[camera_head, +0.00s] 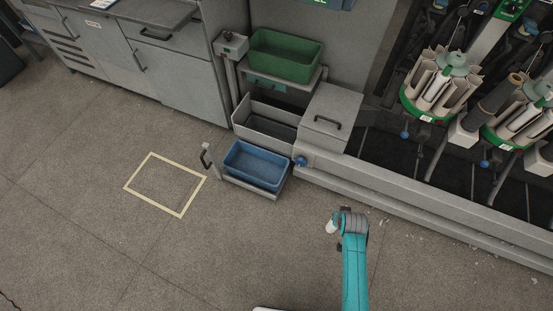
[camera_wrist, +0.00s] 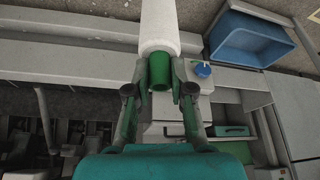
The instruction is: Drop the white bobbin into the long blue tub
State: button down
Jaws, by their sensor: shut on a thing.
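The white bobbin (camera_wrist: 159,28) has a green tube end (camera_wrist: 160,72). My gripper (camera_wrist: 159,80) is shut on that green end, and the white body points away toward the top of the wrist view. In the head view a small white part of the bobbin (camera_head: 331,226) shows beside the end of my teal arm, in front of the machine base; the fingers are hard to make out there. The long blue tub (camera_head: 250,178) sits low on the trolley, up and left of my gripper and apart from it. It also shows at the upper right of the wrist view (camera_wrist: 248,59) and looks empty.
A green tub (camera_head: 283,70) stands on the trolley's upper shelf, with a grey bin (camera_head: 262,133) below it. A grey lidded box (camera_head: 332,115) and the machine's long base ledge (camera_head: 420,203) lie right of the blue tub. The floor around the yellow rectangle (camera_head: 166,184) is clear.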

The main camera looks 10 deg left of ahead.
aim_at(260, 171)
jog(key=i+j, duration=0.2)
jog(key=j, duration=0.15)
jog(key=i+j, duration=0.2)
jog(key=j, duration=0.2)
jog(key=i+j, duration=0.25)
jog(key=i+j+z, duration=0.1)
jog(key=j, duration=0.35)
jog(key=i+j, duration=0.3)
jog(key=j, duration=0.1)
